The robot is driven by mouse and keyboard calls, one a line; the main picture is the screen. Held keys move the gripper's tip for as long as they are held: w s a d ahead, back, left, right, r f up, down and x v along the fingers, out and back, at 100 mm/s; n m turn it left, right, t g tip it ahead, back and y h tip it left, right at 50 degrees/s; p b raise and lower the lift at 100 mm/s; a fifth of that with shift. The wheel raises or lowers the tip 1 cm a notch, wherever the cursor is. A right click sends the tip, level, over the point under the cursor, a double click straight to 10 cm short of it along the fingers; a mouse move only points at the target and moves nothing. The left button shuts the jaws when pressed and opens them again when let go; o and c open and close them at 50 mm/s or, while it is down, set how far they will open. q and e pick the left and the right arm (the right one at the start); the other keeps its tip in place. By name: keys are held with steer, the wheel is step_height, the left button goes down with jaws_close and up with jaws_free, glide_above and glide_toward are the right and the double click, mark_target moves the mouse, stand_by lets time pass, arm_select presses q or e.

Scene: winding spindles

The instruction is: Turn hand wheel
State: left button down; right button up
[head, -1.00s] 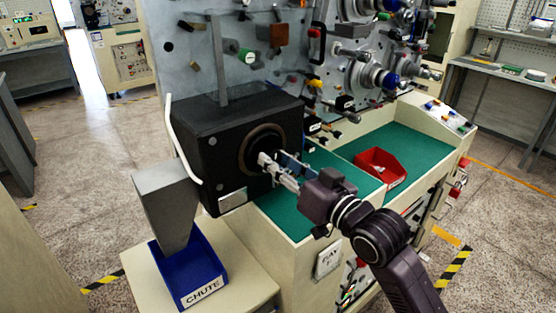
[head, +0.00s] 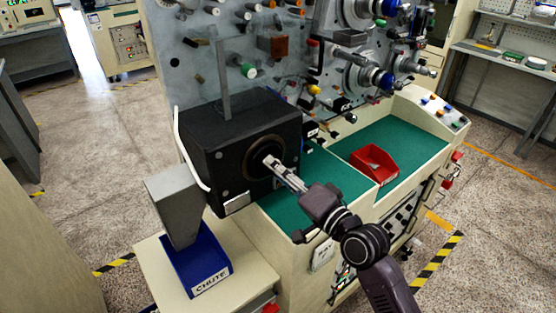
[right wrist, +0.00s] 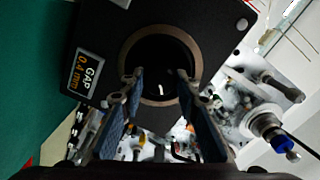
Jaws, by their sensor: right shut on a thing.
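The hand wheel appears to be the dark round part (head: 258,150) inside a brown ring on the front of a black box (head: 225,150). In the right wrist view the dark round part (right wrist: 160,62) sits inside the ring, with a small bright spot in it. My right gripper (head: 272,162) reaches the ring from the front right. In the right wrist view its fingers (right wrist: 160,82) stand apart, one on each side of the dark part, shut on it. The exact contact is too dark to see. My left gripper is not in view.
A grey chute (head: 175,205) leads into a blue bin (head: 207,262) left of the box. A red bin (head: 373,163) stands on the green bench top (head: 410,145). Pegs and spindles stick out of the grey panel (head: 220,60) behind. The label beside the ring reads "GAP 0.4 mm" (right wrist: 86,73).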

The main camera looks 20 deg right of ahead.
steer(key=shift+m+p, duration=2.35)
steer(key=shift+m, duration=2.85)
steer(key=o, duration=1.2)
steer(key=shift+c, duration=0.2)
steer(key=v, duration=1.2)
